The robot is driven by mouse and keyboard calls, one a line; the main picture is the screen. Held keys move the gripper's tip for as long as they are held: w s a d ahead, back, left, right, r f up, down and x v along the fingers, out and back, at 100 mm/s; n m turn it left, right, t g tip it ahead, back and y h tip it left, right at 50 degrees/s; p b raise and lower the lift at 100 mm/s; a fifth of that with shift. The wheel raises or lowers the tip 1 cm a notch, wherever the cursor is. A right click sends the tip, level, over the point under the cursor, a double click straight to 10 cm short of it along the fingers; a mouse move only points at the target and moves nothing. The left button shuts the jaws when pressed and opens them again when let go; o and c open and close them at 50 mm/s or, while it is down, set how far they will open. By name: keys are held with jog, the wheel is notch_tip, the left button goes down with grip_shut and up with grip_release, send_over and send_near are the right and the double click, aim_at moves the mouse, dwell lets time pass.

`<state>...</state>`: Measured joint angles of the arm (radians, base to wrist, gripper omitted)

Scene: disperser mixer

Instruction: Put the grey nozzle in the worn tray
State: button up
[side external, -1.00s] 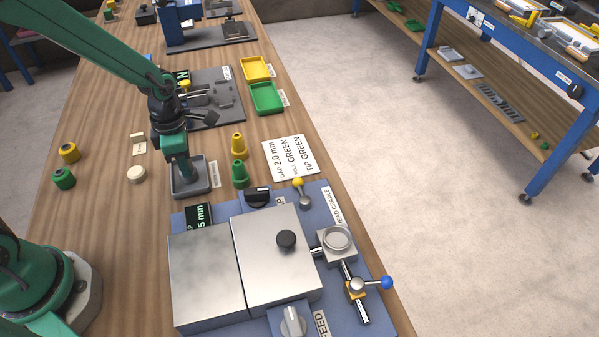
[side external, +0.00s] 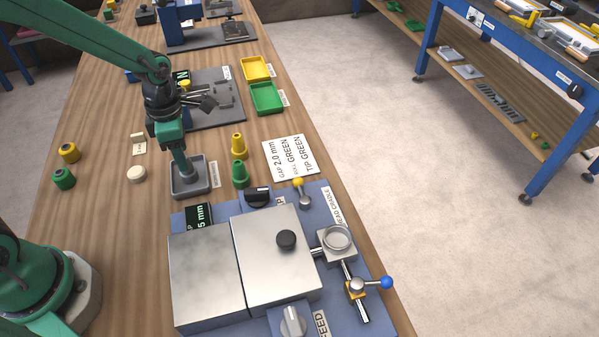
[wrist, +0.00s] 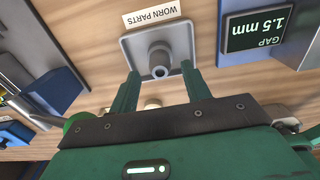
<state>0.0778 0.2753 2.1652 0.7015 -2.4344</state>
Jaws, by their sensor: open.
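The grey nozzle (side external: 182,166) stands in the grey worn tray (side external: 205,187), its narrow end pointing up. In the wrist view the nozzle (wrist: 160,54) shows its round hole, with the tray (wrist: 126,46) around it and a WORN PARTS label beside the tray. My gripper (side external: 176,148) is over the tray, above the nozzle. In the wrist view my gripper (wrist: 160,72) has its two fingers apart, one on each side of the nozzle, with visible gaps. Part of the nozzle is hidden by the tray wall in the side view.
A green nozzle (side external: 240,174) and a yellow one (side external: 238,146) stand right of the tray. A cream disc (side external: 137,174) lies to its left. The blue-based machine (side external: 245,265) is in front. Yellow (side external: 257,68) and green (side external: 267,98) trays are behind. Bare wood lies left of the tray.

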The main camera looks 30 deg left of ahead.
notch_tip(320, 180, up, 9)
dwell(0.4)
jog(key=shift+s, duration=0.1)
dwell(0.5)
jog(key=s+a+r+m+t, duration=0.1)
jog(key=s+r+m, duration=0.3)
jog(key=m, duration=0.9)
jog(key=s+a+r+m+t, duration=0.1)
jog(key=s+r+m+t, duration=0.3)
jog(key=s+m, duration=0.5)
jog(key=r+m, duration=0.1)
jog(key=m, duration=0.4)
jog(key=shift+s+a+t, duration=0.25)
jog(key=shift+a+t, duration=0.05)
jog(key=shift+a, duration=0.1)
